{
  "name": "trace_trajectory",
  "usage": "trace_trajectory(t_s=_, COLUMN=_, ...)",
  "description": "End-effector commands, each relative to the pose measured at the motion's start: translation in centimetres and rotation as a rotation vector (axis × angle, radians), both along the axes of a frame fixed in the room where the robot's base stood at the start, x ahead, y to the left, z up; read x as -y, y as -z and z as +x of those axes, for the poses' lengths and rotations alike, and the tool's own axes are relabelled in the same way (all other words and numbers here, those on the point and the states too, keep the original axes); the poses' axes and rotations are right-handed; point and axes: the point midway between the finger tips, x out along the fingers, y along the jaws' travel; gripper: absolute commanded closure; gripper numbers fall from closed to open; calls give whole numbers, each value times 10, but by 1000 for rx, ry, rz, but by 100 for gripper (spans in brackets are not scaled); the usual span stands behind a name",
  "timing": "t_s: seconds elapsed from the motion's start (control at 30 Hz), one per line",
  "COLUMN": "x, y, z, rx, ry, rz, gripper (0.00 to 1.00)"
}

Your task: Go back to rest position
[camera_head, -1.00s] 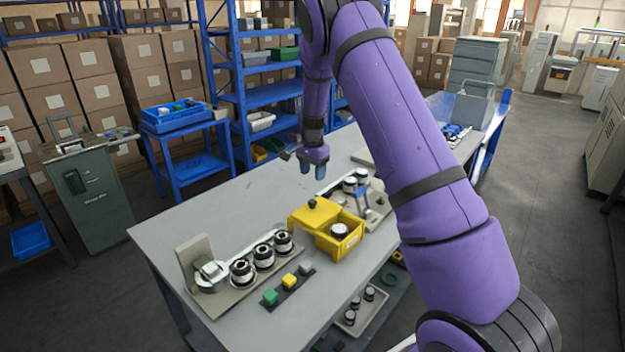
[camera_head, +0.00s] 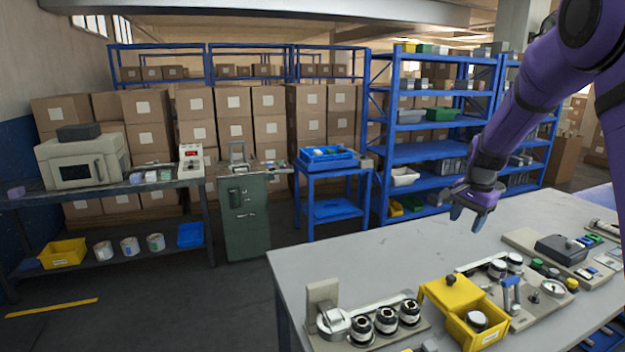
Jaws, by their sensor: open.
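My gripper (camera_head: 467,219) hangs from my purple arm at the right of the head view. Its dark blue fingers point down, apart and empty, above the far part of the grey table (camera_head: 380,262). On the table's near side stand a yellow box (camera_head: 466,325) with a round dark-topped part in it, a beige fixture (camera_head: 322,310) with several black-and-silver round parts (camera_head: 386,318), and a board with a gauge (camera_head: 553,288). The gripper touches none of them.
A blue stand with a blue tray (camera_head: 327,157), a green cabinet (camera_head: 243,215) and a bench with a microwave-like machine (camera_head: 83,160) stand to the left. Blue shelves (camera_head: 425,125) and stacked cartons (camera_head: 235,115) are behind.

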Motion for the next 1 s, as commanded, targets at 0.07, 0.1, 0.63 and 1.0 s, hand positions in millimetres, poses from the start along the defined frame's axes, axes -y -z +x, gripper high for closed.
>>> trace_trajectory(t_s=0.07, x=-8, y=-26, z=-18, rx=28, ry=-50, rz=6, gripper=47)
trace_trajectory(t_s=0.1, x=-12, y=-37, z=-27, rx=39, ry=-78, rz=7, gripper=47)
trace_trajectory(t_s=0.63, x=-56, y=-146, z=-166, rx=199, ry=-451, rz=-42, gripper=47)
trace_trajectory(t_s=1.0, x=-79, y=-175, z=-274, rx=299, ry=-711, rz=-149, gripper=47)
